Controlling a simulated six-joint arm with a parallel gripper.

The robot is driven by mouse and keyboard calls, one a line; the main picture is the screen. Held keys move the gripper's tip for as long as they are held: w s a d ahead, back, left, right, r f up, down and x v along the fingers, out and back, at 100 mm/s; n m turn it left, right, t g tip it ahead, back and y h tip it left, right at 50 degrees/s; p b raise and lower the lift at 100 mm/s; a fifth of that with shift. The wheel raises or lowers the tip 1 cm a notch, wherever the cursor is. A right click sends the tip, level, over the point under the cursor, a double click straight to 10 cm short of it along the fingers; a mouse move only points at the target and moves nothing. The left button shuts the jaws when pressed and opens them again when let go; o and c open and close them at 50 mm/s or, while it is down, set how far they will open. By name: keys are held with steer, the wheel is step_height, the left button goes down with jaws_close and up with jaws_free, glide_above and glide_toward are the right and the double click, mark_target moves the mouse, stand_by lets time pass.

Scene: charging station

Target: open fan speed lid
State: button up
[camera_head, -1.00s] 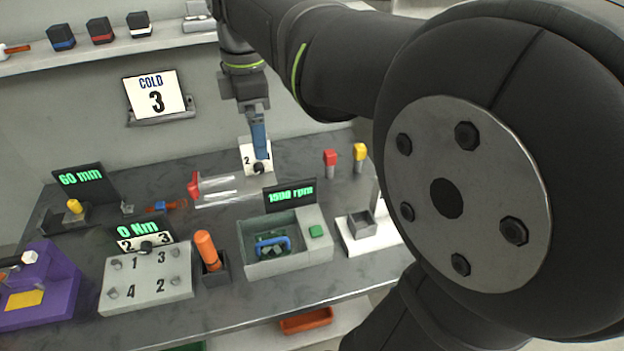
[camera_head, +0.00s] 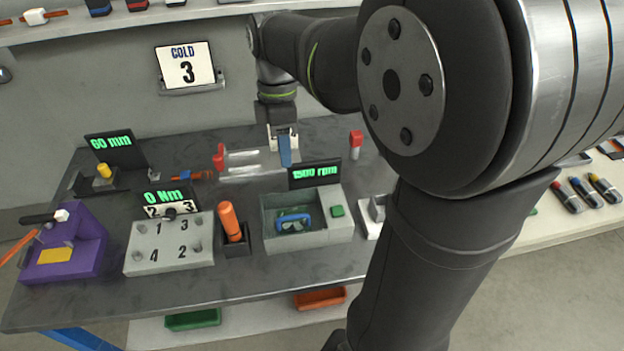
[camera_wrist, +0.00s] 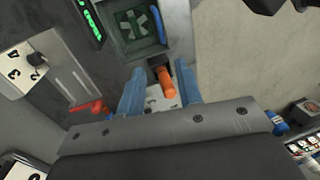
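The fan speed box (camera_head: 305,236) is grey, with a 1500 rpm display (camera_head: 315,174) behind it and a green button (camera_head: 337,211) at its right. A blue handle (camera_head: 293,222) crosses its top above the fan. In the wrist view the blue handle (camera_wrist: 159,20) is beside the white fan (camera_wrist: 135,22); I cannot tell the lid's outline. My gripper (camera_head: 286,163) is above the back of the bench, behind and apart from the box. In the wrist view its blue fingers (camera_wrist: 160,90) are open, with a gap between them.
An orange-handled tool (camera_head: 231,222) stands in a holder left of the box. It shows between the fingers in the wrist view (camera_wrist: 165,82), apart from them. A numbered panel (camera_head: 170,245) lies farther left. A red-ended clear piece (camera_head: 219,157) lies behind. My arm hides the bench's right.

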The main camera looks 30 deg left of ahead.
steer(key=f, duration=0.5)
steer(key=s+d+f, duration=0.1)
steer(key=f, duration=0.4)
steer(key=s+d+f, duration=0.1)
steer(key=f, duration=0.4)
steer(key=shift+s+d+f, duration=0.1)
steer(key=shift+f, duration=0.2)
jaws_close()
